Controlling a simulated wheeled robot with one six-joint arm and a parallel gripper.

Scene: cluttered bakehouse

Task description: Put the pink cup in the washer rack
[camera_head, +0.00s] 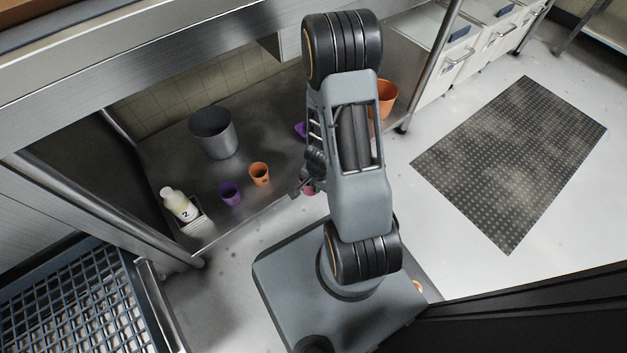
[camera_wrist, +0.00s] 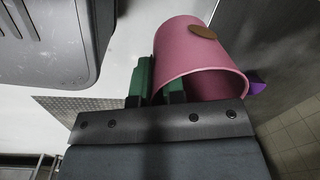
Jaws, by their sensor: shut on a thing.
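The pink cup (camera_wrist: 192,50) fills the upper middle of the wrist view, its open mouth facing the camera and a brown oval mark on its side. My gripper (camera_wrist: 158,82) has its green fingers shut on the cup's wall at the rim. A blue rack with a grid floor (camera_head: 75,300), which may be the washer rack, is at the lower left.
The steel counter (camera_head: 205,180) holds a purple cup (camera_head: 230,194), an orange cup (camera_head: 259,174), a metal pot (camera_head: 214,133) and a bottle (camera_head: 178,204) in a small tray. A larger orange container (camera_head: 386,97) is behind my arm. Open floor with a dark mat (camera_head: 510,160) lies right.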

